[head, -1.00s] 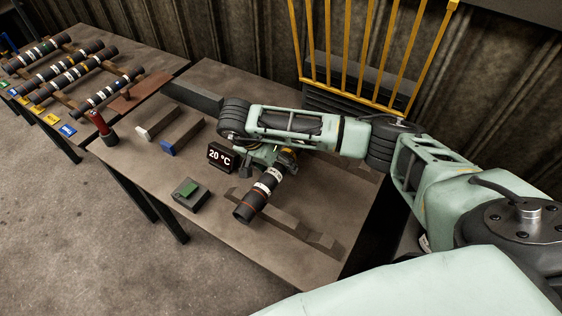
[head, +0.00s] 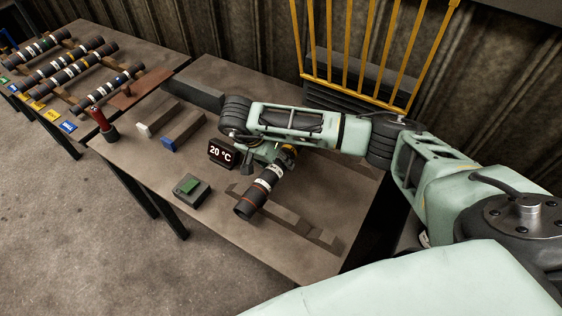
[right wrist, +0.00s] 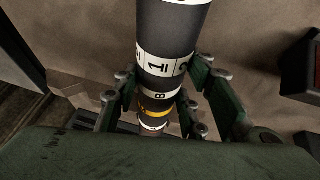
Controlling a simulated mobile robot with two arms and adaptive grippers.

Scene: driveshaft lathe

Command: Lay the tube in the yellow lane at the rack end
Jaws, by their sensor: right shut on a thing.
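The dark tube (head: 256,195) with white bands and a thin orange ring slants above the near table in the head view. My right gripper (head: 284,157) is shut on its upper part, and the arm hides much of the grip. In the right wrist view the tube (right wrist: 166,62) runs between the gripper's fingers (right wrist: 160,100) and shows white numbered bands and a yellow ring. The rack (head: 66,100) on the far-left table bears several dark banded tubes. Yellow tags (head: 52,115) mark lanes at its near edge. My left gripper is out of view.
A brown support (head: 325,238) lies under and right of the tube. A "20 °C" display (head: 221,154) stands just left of it. A yellow barred frame (head: 375,50) stands behind.

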